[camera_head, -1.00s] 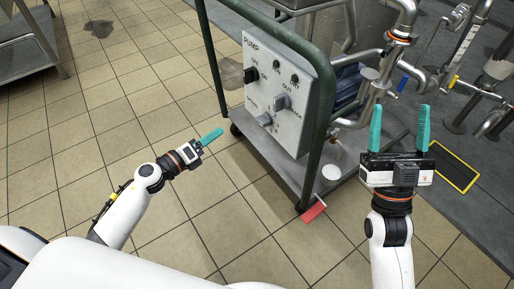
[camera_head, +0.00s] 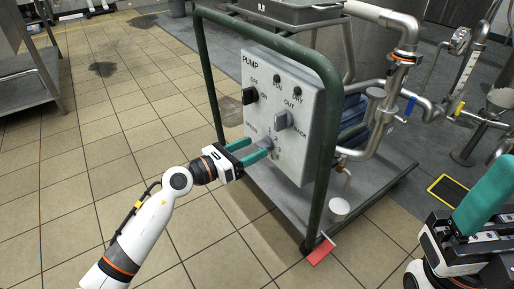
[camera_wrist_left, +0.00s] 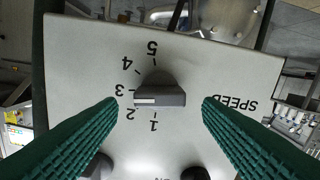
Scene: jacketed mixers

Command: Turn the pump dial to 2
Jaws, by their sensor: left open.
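The pump panel (camera_head: 284,115) is a pale box on a green-framed cart. Its speed dial (camera_head: 266,143) is a grey knob low on the face, partly hidden by my left gripper (camera_head: 252,150). In the left wrist view the panel looks upside down, and the dial (camera_wrist_left: 160,97) sits between the open fingers of my left gripper (camera_wrist_left: 160,104), with a visible gap on each side. The dial's white mark points left, toward the 2 and 3; I cannot tell exactly which. My right gripper (camera_head: 487,192) is at the right edge, with one teal finger clear.
A black off/on switch (camera_head: 250,96) and a grey out/back switch (camera_head: 283,120) sit above the dial. The green cart frame (camera_head: 328,130) stands close around the panel. Steel pipes (camera_head: 400,75) rise behind it. The tiled floor (camera_head: 100,150) at left is open.

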